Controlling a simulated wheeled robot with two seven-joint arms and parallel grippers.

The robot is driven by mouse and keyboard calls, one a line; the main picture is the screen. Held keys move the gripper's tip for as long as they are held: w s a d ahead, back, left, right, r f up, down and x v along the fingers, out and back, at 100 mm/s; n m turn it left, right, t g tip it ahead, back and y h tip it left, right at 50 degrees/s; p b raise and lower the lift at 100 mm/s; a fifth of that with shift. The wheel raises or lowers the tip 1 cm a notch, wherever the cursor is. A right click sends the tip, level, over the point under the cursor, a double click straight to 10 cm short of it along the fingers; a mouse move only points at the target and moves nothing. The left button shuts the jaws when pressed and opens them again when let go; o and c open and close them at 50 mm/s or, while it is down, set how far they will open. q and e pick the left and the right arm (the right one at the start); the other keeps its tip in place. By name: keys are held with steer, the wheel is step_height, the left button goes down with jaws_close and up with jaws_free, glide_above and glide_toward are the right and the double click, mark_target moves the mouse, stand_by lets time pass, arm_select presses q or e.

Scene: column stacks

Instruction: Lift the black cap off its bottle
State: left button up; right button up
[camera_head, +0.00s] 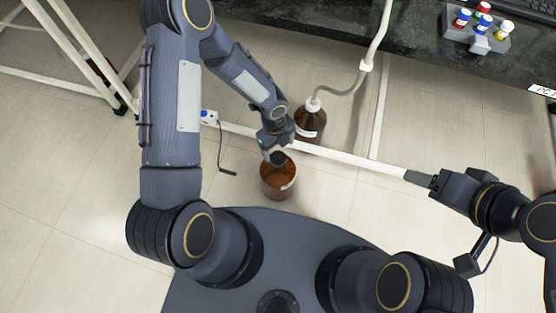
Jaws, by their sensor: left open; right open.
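A brown bottle (279,182) with a pale label stands upright below the centre of the head view. Its black cap (278,158) shows as a small dark round shape at the bottle's upper edge. My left gripper (272,152) is open right at the cap and partly hides it. I cannot tell whether its fingers touch the cap. My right gripper (412,177) is open and empty, well to the right of the bottle.
A second brown bottle (310,124) with a white cap and a pale hose (350,88) stands just behind. A white frame bar (340,160) runs past both bottles. A dark counter (410,55) at the top right holds a rack (476,42) of small coloured-cap vials. Tiled floor is clear at lower left.

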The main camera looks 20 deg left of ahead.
mark_target(278, 157)
arm_select(q)
steer(key=f+b, duration=0.1)
steer(key=f, duration=0.1)
steer(key=f+b, duration=0.1)
steer(key=f, duration=0.3)
steer(key=shift+s+b, duration=0.25)
steer(key=shift+b, duration=0.15)
steer(key=shift+r, duration=0.1)
steer(key=c, duration=1.1)
